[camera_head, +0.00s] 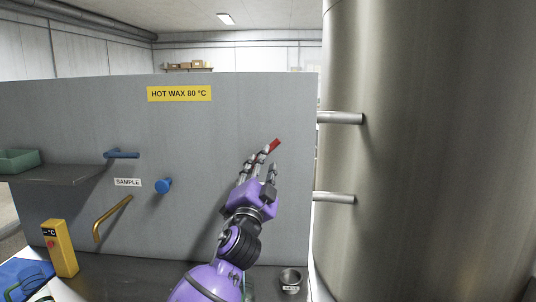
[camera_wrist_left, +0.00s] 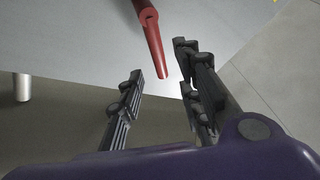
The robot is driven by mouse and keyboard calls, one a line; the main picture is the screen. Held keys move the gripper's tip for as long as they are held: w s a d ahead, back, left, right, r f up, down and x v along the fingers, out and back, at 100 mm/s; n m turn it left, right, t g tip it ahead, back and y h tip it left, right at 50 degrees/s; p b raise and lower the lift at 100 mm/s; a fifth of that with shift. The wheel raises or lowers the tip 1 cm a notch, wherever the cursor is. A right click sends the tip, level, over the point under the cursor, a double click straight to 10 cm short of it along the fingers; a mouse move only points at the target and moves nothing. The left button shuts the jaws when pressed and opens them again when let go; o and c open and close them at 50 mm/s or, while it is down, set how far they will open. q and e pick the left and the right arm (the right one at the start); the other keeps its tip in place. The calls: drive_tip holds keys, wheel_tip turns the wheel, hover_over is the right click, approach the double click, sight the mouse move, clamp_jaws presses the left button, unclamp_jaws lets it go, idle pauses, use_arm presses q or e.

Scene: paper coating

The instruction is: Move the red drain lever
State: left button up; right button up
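The red drain lever (camera_head: 274,145) shows at the right part of the grey panel, just beyond my left gripper's fingertips; the fingers partly hide it. In the left wrist view the red lever (camera_wrist_left: 152,40) hangs from a round red hub on the grey panel. Its free end reaches to the gap between the fingertips. My left gripper (camera_head: 262,160) is raised in front of the panel. In the left wrist view the left gripper (camera_wrist_left: 158,76) is open, with one finger left of the lever's end and two right of it. No finger clearly touches the lever. My right gripper is not in view.
The grey panel (camera_head: 60,120) bears a yellow "HOT WAX 80 °C" sign (camera_head: 179,93), blue handles (camera_head: 164,186) and a brass pipe (camera_head: 112,217). A large steel tank (camera_head: 430,150) with pipe stubs stands at right. A small metal cup (camera_head: 290,279) and a yellow thermometer box (camera_head: 60,250) stand below.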

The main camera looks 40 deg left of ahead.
use_arm(q)
drive_tip(key=shift+v, duration=2.25)
